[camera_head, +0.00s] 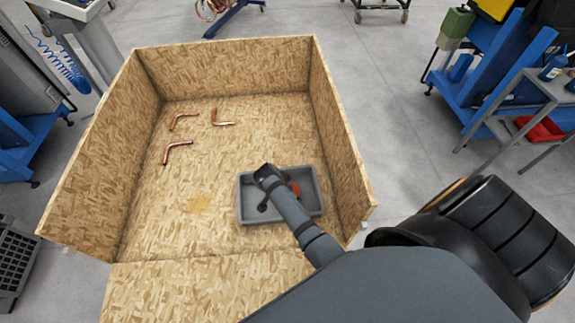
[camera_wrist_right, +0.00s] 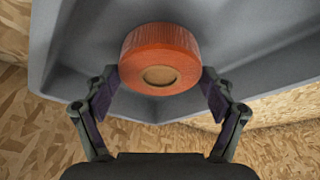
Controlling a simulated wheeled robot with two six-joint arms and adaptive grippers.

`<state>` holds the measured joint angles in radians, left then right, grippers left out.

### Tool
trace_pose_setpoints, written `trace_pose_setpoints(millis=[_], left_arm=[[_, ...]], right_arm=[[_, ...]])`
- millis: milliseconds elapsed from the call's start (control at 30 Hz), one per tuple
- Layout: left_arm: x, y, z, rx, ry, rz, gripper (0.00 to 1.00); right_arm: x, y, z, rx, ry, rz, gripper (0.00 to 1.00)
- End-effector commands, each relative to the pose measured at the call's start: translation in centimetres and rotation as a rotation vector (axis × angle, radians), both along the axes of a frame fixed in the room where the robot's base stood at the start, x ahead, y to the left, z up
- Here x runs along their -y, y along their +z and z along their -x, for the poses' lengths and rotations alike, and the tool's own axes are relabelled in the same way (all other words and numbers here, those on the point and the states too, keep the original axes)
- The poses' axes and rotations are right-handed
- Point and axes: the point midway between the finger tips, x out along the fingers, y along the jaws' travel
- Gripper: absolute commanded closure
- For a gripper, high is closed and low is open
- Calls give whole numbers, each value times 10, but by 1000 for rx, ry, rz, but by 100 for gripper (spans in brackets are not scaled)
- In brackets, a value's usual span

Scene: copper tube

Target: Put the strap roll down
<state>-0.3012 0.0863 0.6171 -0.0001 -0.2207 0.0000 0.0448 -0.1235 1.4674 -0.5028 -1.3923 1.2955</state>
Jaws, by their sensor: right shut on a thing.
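The strap roll (camera_wrist_right: 160,50) is orange-red with a tan core, and it sits between the two fingers of my right gripper (camera_wrist_right: 162,84) in the right wrist view. The fingers press on its two sides. In the head view only a small orange part of the strap roll (camera_head: 295,189) shows past my right wrist. The roll is over or in a grey tray (camera_head: 243,205); I cannot tell if it touches the tray floor. My left gripper is not in view.
The tray stands in the right part of a large chipboard box (camera_head: 215,70) with high walls at the back and sides. Bent copper tubes (camera_head: 178,150) lie at the back left of its floor. The floor left of the tray is clear.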

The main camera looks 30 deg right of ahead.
Motion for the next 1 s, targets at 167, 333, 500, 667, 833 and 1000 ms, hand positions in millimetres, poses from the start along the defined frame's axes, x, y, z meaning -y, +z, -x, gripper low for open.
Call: trace_pose_setpoints(millis=[167, 333, 500, 667, 833, 1000], left_arm=[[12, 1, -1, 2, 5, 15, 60], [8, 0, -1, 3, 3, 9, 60], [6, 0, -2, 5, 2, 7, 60], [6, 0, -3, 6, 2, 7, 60], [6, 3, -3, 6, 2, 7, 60], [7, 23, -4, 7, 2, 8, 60]], right_arm=[[-1, -1, 1, -3, 1, -2, 60], [-1, -4, 1, -4, 1, -2, 9], [-1, -3, 1, -3, 1, -2, 0], [-1, -3, 1, -3, 1, -2, 0], [-1, 1, 1, -3, 1, -2, 0], [1, 23, -3, -3, 7, -2, 0]])
